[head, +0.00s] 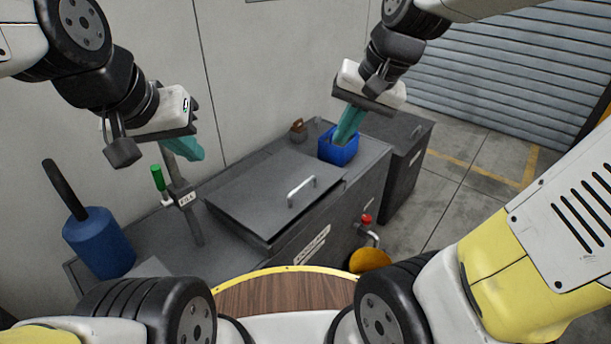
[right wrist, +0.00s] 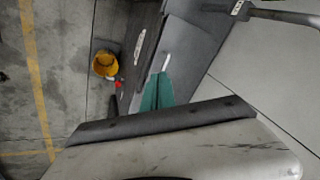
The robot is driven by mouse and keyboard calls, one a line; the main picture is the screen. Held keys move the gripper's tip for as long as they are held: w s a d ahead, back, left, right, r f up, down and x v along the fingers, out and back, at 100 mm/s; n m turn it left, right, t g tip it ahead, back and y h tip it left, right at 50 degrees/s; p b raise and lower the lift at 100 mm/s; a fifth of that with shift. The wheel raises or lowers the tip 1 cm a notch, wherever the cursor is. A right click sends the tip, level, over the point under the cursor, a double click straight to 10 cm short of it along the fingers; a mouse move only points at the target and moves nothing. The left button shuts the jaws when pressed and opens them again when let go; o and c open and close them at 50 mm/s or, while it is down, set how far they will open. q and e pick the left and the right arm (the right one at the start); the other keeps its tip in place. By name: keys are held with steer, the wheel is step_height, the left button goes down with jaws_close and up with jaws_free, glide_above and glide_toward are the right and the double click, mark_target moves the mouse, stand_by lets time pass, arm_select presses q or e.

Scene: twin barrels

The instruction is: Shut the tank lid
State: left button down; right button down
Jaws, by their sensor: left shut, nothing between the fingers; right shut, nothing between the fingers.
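The tank (head: 345,205) is a dark grey bench-like box with a label on its front. Its grey lid (head: 255,185) lies almost flat over the top, with a pale bar handle (head: 301,190) near its front edge. I cannot tell whether the lid is fully seated. My left gripper (head: 197,153) is shut and empty, above the tank's left part, left of the lid. My right gripper (head: 342,142) is shut and empty, beyond the lid's right end, its tips overlapping a blue bin in the picture. Its teal fingers show in the right wrist view (right wrist: 157,92).
The blue bin (head: 338,152) stands on the tank's right end, near a small brown object (head: 297,130). A post with a green-topped part (head: 158,178) and a blue cylinder (head: 98,242) stand left. A red knob (head: 366,219) and yellow bucket (head: 371,260) are at the front.

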steer(key=w+a+f+m+g+h, duration=0.1)
steer(key=w+a+f+m+g, duration=0.2)
steer(key=w+f, duration=0.45)
steer(key=m+g+h, duration=0.1)
steer(key=m+h, duration=0.2)
steer(key=m, duration=0.1)
glide_toward(310, 202)
arm_select(q)
steer(key=shift+w, duration=0.6)
arm_select(e)
step_height(310, 202, down, 7)
steer(key=shift+s+d+r, duration=0.1)
steer(key=shift+d, duration=0.1)
